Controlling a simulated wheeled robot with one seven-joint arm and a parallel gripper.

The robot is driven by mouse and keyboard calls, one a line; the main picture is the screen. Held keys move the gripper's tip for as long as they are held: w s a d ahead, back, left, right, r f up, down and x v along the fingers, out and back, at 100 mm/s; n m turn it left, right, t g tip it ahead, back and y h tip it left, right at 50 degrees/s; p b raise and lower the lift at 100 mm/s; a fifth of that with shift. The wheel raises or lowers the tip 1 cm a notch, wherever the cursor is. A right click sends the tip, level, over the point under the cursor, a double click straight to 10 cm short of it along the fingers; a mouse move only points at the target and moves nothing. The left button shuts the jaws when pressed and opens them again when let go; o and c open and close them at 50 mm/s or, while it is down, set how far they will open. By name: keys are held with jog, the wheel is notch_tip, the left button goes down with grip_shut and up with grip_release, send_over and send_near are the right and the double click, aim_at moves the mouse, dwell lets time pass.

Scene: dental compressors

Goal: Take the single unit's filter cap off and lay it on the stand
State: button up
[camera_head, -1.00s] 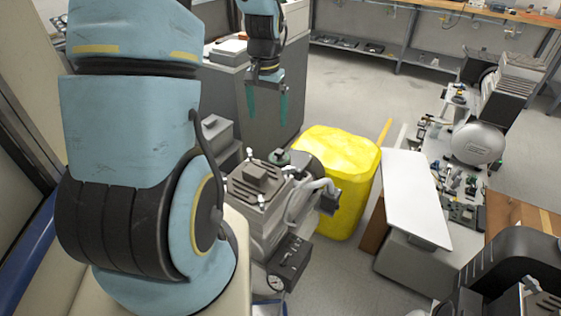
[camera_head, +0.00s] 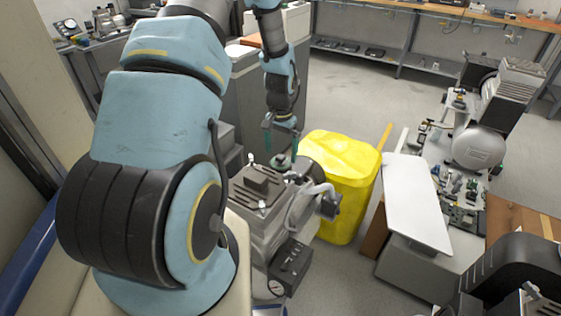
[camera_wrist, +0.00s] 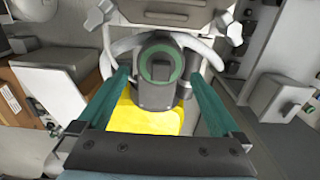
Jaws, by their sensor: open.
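The single unit (camera_head: 262,205) is a grey compressor with a ribbed top, standing in the middle of the head view. Its filter cap is a dark round cap with a green ring; it shows in the wrist view (camera_wrist: 157,63) and is small in the head view (camera_head: 279,160). My gripper (camera_head: 281,154) is open and points down just above the cap, with a teal finger on either side in the wrist view. I cannot tell whether the fingers reach down to the cap's level. The stand (camera_head: 416,206) appears to be the white-topped grey one to the right.
A yellow covered bin (camera_head: 340,185) stands right behind the unit. A black compressor (camera_head: 515,265) is at the lower right. A silver tank (camera_head: 478,146) and small parts lie beyond the white top. Open floor (camera_head: 350,95) lies behind.

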aim_at(281, 163)
jog(key=shift+a+f, duration=0.1)
jog(key=shift+f, duration=1.35)
jog(key=c, duration=1.1)
jog(key=shift+r, duration=0.1)
